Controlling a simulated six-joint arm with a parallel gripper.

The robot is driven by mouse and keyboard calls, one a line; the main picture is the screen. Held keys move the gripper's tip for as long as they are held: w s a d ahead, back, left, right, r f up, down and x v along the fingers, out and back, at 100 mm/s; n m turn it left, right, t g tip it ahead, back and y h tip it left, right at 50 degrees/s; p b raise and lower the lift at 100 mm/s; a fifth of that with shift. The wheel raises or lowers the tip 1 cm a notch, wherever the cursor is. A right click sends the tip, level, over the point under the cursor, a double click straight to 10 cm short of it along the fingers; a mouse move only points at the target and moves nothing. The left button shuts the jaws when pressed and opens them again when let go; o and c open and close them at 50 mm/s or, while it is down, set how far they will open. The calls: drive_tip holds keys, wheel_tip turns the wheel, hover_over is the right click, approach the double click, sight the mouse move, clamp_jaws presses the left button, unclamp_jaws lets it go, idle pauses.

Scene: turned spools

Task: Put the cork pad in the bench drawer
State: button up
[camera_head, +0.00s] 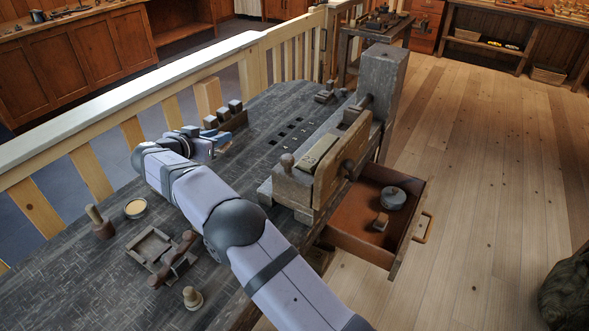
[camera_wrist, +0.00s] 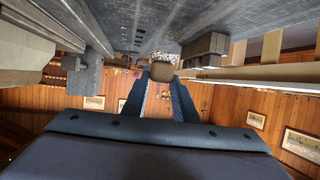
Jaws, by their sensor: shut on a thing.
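My gripper (camera_head: 218,142) is over the far left part of the dark bench, near the fence. In the wrist view, my gripper (camera_wrist: 161,78) is shut on a small tan-brown piece with rounded corners, which looks like the cork pad (camera_wrist: 162,71). The pad is hard to make out in the head view. The bench drawer (camera_head: 346,232) is pulled open at the bench's right side, below the vise.
A rack with dark-topped blocks (camera_head: 226,119) stands just beyond my gripper. The wooden vise (camera_head: 318,165) rises between my gripper and the drawer.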

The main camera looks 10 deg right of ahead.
drive_tip(key=s+d+r+m+g+h+b, duration=0.15)
drive_tip(key=d+r+b, duration=0.3)
drive_tip(key=d, duration=0.75)
drive_tip(key=s+d+r+m+g+h+b, duration=0.1)
drive_tip(key=s+d+r+m+b, duration=0.15)
drive_tip(key=d+r, duration=0.65)
drive_tip(key=s+d+f+g+h+b, duration=0.1)
drive_tip(key=s+d+b, duration=0.35)
drive_tip(key=d, duration=0.55)
drive_tip(key=s+d+f+h+b, duration=0.1)
drive_tip(key=s+d+b, duration=0.4)
drive_tip(key=d, duration=0.5)
drive_tip(key=s+d+f+b, duration=0.5)
drive_tip(key=s+d+f, duration=0.1)
drive_tip(key=s+f, duration=0.2)
drive_tip(key=s+a+f+n+t+y+b, duration=0.1)
drive_tip(key=a+f, duration=0.2)
drive_tip(key=f, duration=0.6)
drive_tip(key=s+a+f+t+y+b, duration=0.1)
drive_tip(key=a+f, duration=0.2)
drive_tip(key=f, duration=0.6)
drive_tip(key=shift+a+n, duration=0.3)
drive_tip(key=shift+n, duration=0.1)
drive_tip(key=shift+f+b, duration=1.95)
drive_tip(key=shift+f, duration=2.95)
